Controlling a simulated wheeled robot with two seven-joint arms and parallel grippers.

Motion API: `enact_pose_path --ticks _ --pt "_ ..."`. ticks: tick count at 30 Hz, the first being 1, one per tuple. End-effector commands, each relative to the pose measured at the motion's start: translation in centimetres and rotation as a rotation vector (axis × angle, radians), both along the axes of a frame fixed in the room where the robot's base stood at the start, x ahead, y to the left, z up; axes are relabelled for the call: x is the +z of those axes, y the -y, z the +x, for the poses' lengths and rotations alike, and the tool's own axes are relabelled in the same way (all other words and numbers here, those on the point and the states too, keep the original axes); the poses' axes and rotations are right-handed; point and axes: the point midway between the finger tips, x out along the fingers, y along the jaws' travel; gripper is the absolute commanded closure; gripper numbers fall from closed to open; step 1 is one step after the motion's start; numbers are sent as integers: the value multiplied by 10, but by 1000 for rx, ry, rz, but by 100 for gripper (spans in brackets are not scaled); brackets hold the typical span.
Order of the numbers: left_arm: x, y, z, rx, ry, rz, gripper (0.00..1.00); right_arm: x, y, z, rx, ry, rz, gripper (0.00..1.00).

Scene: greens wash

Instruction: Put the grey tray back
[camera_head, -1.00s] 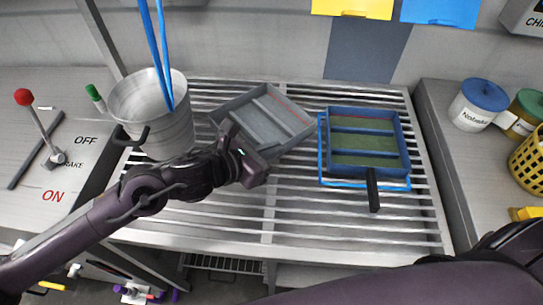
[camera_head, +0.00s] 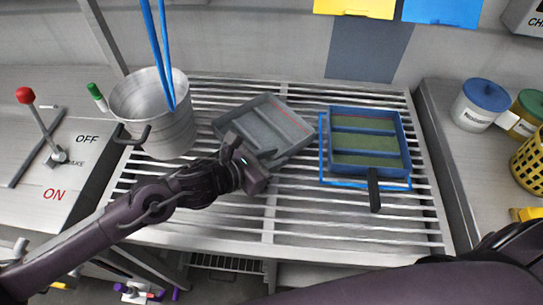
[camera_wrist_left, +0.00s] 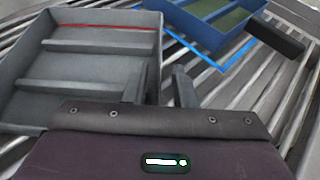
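The grey tray (camera_head: 291,112), with inner ribs and a red line, lies turned at an angle on the slatted rack, left of the blue tray. It also shows in the left wrist view (camera_wrist_left: 90,75). My left gripper (camera_head: 257,147) is at its near side. In the left wrist view, the fingers (camera_wrist_left: 162,88) stand apart, one inside the tray and one outside its wall, with a visible gap at the outer finger. My right gripper is not in view; only part of my right arm shows at lower right.
A blue tray (camera_head: 365,131) with green inside and a black handle sits on the rack, with a blue outline around it. A metal bucket (camera_head: 160,125) stands left. The front rack slats (camera_head: 330,225) are clear. Jars (camera_head: 480,103) stand right.

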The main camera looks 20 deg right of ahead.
Motion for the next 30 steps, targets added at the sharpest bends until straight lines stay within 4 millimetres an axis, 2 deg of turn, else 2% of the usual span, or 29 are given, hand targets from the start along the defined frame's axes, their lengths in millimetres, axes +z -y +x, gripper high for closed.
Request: enact_pose_path --ticks 5,17,21,27,30 --pt "3 -8 -2 2 0 1 76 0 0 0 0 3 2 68" --pt "32 -74 -30 2 1 2 76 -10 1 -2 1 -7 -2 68" --pt "39 -91 -38 2 0 2 76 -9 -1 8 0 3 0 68" --pt "45 -102 -43 0 -1 1 76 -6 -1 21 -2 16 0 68" --pt "46 -103 -43 0 -1 1 76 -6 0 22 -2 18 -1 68"
